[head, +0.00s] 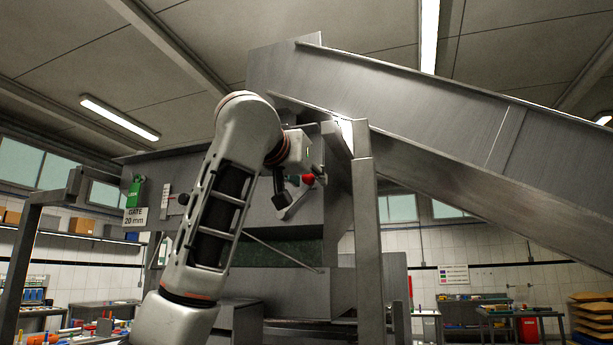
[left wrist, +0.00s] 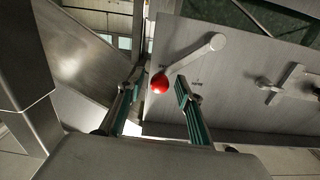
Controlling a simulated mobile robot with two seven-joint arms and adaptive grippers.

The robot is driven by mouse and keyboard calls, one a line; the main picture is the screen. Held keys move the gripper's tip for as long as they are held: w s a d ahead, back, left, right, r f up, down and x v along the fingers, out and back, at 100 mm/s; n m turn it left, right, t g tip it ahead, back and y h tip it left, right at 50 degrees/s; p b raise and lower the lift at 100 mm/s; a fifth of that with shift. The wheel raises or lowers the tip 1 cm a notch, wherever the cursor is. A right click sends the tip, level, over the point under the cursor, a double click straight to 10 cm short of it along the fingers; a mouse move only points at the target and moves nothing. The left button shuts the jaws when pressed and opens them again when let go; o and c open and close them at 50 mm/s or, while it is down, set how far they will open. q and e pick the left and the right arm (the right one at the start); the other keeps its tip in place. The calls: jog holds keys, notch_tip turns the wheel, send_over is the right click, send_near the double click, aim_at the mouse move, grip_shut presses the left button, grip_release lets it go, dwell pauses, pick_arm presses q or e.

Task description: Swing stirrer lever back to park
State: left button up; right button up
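The stirrer lever (left wrist: 193,59) is a grey bar with a red ball knob (left wrist: 160,84), mounted on the grey metal housing. In the left wrist view its pivot is up to the right of the knob. My left gripper (left wrist: 157,92) is open, its two fingers on either side of the knob in the picture; I cannot tell whether they touch it. In the head view the red knob (head: 308,179) shows just right of my left gripper (head: 287,190), with part of the lever below it. My right gripper is not in view.
A second grey handle (left wrist: 288,84) sits on the housing at right in the wrist view. In the head view, a sloping metal chute (head: 450,125) runs overhead and a steel post (head: 368,250) stands right of the lever. A "GATE 20 mm" sign (head: 136,216) is at left.

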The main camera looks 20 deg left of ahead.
pick_arm(q)
jog(key=c, duration=0.8)
grip_shut()
